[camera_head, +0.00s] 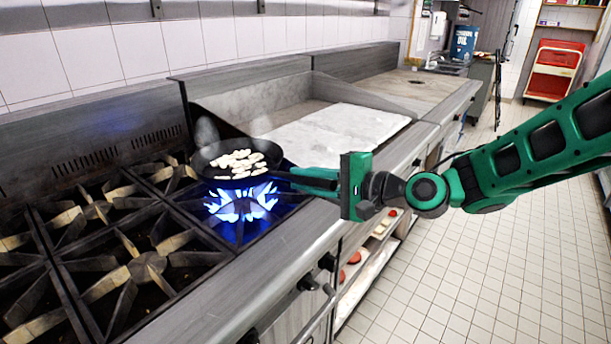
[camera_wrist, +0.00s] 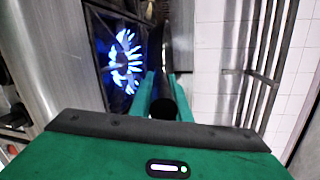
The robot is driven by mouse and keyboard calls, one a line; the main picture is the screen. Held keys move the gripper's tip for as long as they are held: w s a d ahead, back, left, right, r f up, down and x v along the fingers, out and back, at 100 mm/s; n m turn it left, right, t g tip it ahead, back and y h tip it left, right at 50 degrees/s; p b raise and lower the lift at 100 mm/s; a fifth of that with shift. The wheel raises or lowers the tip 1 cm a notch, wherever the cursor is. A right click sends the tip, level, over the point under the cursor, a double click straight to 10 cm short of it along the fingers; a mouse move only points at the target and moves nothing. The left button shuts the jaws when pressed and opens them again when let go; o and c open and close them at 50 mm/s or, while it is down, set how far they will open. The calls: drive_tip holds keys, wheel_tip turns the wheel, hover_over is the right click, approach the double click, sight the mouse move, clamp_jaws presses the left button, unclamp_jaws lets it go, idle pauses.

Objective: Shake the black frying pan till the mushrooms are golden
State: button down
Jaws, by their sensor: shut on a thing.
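The black frying pan (camera_head: 210,165) is over the burner with the blue flame (camera_head: 243,203) in the head view. It appears raised a little above the flame. Pale, whitish mushroom pieces (camera_head: 238,163) lie spread in the pan; no golden colour shows on them. My gripper (camera_head: 338,180) is shut on the pan's handle, to the right of the pan. In the wrist view the dark handle (camera_wrist: 168,90) runs between the green fingers, and the flame (camera_wrist: 125,62) shows to its left. The mushrooms are not visible in the wrist view.
Unlit burner grates (camera_head: 145,270) fill the stove at the lower left. A flat griddle (camera_head: 335,130) lies behind and right of the pan. A steel backsplash (camera_head: 90,135) stands behind the stove. The tiled floor (camera_head: 470,240) on the right is clear.

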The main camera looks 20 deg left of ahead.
drive_tip(key=shift+f, duration=3.8)
idle(3.9)
